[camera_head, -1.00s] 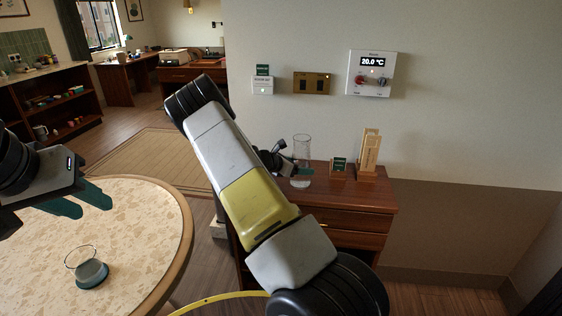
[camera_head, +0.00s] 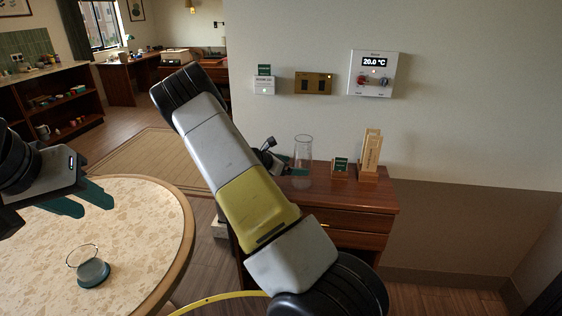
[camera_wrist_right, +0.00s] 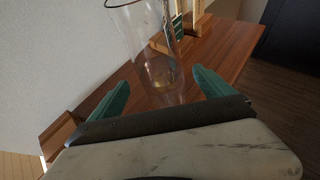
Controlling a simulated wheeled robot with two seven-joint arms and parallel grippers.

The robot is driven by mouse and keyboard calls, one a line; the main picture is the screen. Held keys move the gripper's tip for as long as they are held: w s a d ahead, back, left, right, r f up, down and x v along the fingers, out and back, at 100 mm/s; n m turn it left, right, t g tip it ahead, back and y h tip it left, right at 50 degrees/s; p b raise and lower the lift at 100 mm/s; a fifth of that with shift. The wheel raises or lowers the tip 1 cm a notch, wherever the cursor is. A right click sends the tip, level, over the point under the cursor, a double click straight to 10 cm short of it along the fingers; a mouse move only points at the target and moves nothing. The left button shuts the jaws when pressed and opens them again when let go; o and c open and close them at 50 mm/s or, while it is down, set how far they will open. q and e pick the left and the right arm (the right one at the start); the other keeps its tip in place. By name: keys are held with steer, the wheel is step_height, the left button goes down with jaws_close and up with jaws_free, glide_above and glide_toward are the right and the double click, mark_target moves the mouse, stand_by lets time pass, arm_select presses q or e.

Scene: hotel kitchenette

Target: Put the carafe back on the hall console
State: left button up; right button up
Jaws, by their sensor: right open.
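The clear glass carafe (camera_head: 303,153) stands upright on the wooden hall console (camera_head: 345,221), near its left end. In the right wrist view the carafe (camera_wrist_right: 152,50) stands on the console top (camera_wrist_right: 225,50), ahead of my right gripper (camera_wrist_right: 160,95). The right gripper's green fingers are spread apart and empty, with the carafe's base just beyond the tips. In the head view my right gripper (camera_head: 290,170) is just left of the carafe and partly hidden by my arm. My left gripper (camera_head: 95,200) is open and empty above the round table.
A small green-and-wood box (camera_head: 340,167) and a wooden holder (camera_head: 369,158) stand right of the carafe. The wall with a thermostat (camera_head: 376,73) rises behind the console.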

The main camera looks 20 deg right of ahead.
steer(key=s+a+r+m+t+y, duration=0.1)
steer(key=s+a+r+m+y, duration=0.4)
steer(key=s, duration=0.6)
steer(key=s+a+r+m+y, duration=0.4)
steer(key=s+a+r+m, duration=0.4)
steer(key=s+a+r, duration=0.2)
steer(key=s+a+r+m+t+y, duration=0.1)
steer(key=s+a+r+m+y, duration=0.4)
steer(key=s, duration=0.8)
steer(key=a+r+m, duration=0.2)
steer(key=a+r, duration=0.1)
steer(key=r, duration=0.1)
steer(key=shift+s+r+t+y, duration=0.2)
steer(key=shift+r+t+y, duration=0.1)
steer(key=shift+r, duration=0.05)
steer(key=shift+a, duration=0.1)
